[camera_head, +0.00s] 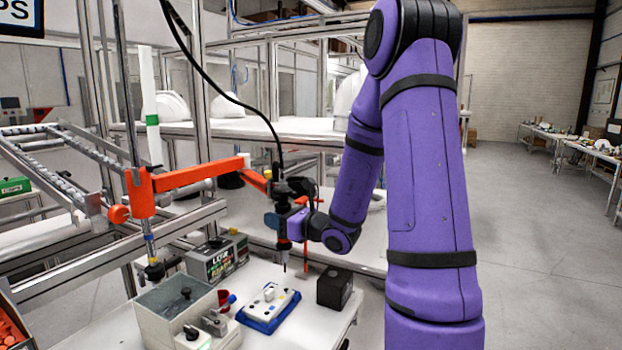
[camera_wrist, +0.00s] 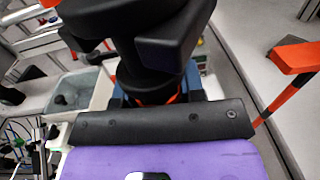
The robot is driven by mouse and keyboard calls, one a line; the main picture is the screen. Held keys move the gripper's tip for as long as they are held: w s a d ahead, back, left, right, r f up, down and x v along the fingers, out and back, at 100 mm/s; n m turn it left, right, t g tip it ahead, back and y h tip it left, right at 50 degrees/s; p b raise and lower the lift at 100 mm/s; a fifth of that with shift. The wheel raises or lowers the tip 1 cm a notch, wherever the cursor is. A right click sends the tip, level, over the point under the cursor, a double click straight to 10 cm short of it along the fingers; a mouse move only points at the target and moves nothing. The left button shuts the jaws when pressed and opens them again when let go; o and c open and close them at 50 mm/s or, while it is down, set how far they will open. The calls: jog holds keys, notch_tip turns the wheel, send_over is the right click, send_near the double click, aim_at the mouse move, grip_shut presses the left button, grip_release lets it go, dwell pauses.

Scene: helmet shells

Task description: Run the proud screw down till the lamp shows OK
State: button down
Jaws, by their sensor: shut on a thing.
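My gripper (camera_head: 282,222) is shut on a dark power screwdriver (camera_head: 284,246), which hangs upright from a black cable. Its thin bit points down and is above the bench, apart from the work below. In the wrist view the black driver body (camera_wrist: 152,50) fills the upper middle, in front of my gripper. Below and slightly left of the bit, a white plate (camera_head: 282,296) with small dark spots and a raised white piece sits in a blue fixture (camera_head: 262,326). I cannot pick out the proud screw. The lamp's reading is not legible.
A grey bin (camera_head: 160,326) with switches stands left of the fixture, a red cup (camera_head: 224,300) between them. A labelled controller box (camera_head: 212,262) is behind. A black block (camera_head: 334,287) stands right of the fixture. An orange support arm (camera_head: 190,176) reaches in from the left.

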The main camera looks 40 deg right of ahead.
aim_at(279, 241)
jog(key=shift+f, duration=3.3)
dwell(2.0)
jog(key=shift+r, duration=3.05)
